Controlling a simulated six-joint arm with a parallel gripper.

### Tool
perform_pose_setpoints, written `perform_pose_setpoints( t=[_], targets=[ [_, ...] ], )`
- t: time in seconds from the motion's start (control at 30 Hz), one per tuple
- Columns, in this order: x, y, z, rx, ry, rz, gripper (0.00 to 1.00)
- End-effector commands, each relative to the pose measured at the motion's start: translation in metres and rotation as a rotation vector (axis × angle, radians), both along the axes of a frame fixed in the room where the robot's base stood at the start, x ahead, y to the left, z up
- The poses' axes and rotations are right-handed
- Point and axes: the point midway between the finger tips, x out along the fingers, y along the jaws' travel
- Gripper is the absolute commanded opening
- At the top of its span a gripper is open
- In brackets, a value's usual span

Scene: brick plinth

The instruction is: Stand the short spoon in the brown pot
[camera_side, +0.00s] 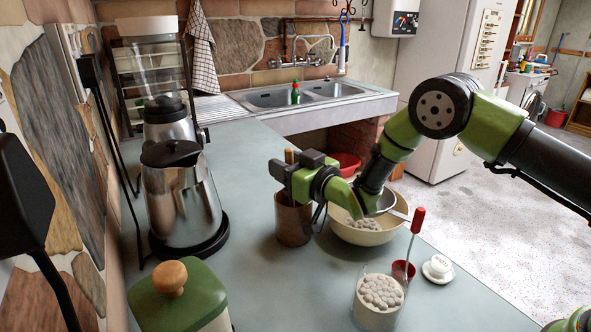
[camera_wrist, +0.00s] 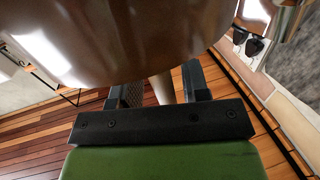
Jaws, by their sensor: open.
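The brown pot (camera_side: 292,224) stands upright on the counter, below my gripper (camera_side: 281,170) in the side view. A brown handle tip (camera_side: 289,156) rises just behind my gripper, above the pot; it may be the short spoon, but its lower part is hidden. In the wrist view, a large, shiny brown curved surface (camera_wrist: 120,40), seemingly the pot, fills the top. A pale stick (camera_wrist: 162,87) shows below it, between the spread fingers of my gripper (camera_wrist: 160,88). The fingers are open, and I cannot tell whether either touches the stick.
A cream bowl (camera_side: 362,236) of pale pieces stands right of the pot. In front are a filled glass jar (camera_side: 368,316), a small red cup (camera_side: 403,271) and a white lid (camera_side: 438,268). A coffee maker (camera_side: 180,205) and green-lidded canister (camera_side: 190,300) stand left.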

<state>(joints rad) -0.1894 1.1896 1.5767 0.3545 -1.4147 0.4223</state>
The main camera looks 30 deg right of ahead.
Motion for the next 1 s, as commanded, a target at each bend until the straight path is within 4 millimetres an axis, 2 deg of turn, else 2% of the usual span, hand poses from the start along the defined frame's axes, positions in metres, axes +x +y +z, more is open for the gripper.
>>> perform_pose_setpoints(
  t=[0.53,0.87,1.0],
  targets=[
    [-0.065,-0.016,-0.001,0.0,0.003,-0.001,0.42],
    [-0.072,-0.018,0.002,0.003,0.002,-0.003,0.42],
    [-0.066,-0.028,0.025,0.031,0.034,-0.052,0.42]
  ],
)
